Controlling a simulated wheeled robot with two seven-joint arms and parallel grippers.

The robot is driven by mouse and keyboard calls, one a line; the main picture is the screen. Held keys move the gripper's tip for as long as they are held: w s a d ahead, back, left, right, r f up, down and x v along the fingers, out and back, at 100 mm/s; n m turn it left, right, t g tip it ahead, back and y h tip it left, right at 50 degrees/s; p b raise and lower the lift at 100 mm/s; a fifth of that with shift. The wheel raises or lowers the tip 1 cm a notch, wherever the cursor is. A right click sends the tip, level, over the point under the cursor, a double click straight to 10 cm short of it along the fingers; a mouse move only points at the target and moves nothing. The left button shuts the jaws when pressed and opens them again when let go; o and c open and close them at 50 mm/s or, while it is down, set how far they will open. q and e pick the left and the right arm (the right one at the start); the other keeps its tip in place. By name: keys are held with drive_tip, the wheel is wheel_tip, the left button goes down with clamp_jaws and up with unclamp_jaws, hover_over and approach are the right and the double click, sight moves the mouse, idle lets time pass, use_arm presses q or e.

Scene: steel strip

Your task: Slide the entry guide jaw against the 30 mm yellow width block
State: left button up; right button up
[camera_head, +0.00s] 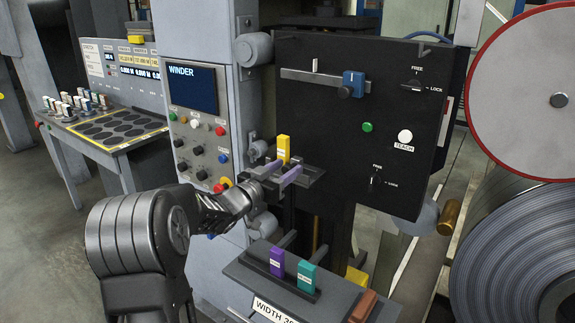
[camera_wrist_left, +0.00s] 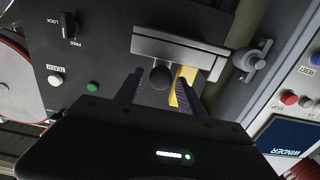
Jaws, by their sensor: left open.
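The yellow width block (camera_head: 283,149) stands upright on the grey entry guide (camera_head: 312,181) at the front of the black panel. In the left wrist view the yellow block (camera_wrist_left: 182,86) shows between my fingers, close to the right-hand one. A dark round knob (camera_wrist_left: 161,77), apparently on the guide jaw, is beside it, also between the fingers. My left gripper (camera_head: 277,172) is open at the guide; its two fingers show in the left wrist view (camera_wrist_left: 162,92). Whether they touch anything, and the gap between jaw and block, I cannot tell. My right gripper is out of view.
A lower shelf marked WIDTH 30 (camera_head: 272,311) holds a purple block (camera_head: 277,261) and a teal block (camera_head: 307,276); a brown block (camera_head: 362,306) lies to their right. The winder control panel (camera_head: 193,89) stands close left of the guide. A steel coil (camera_head: 518,240) is at right.

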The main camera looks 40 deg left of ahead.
use_arm(q)
drive_tip(key=shift+w, duration=0.55)
clamp_jaws()
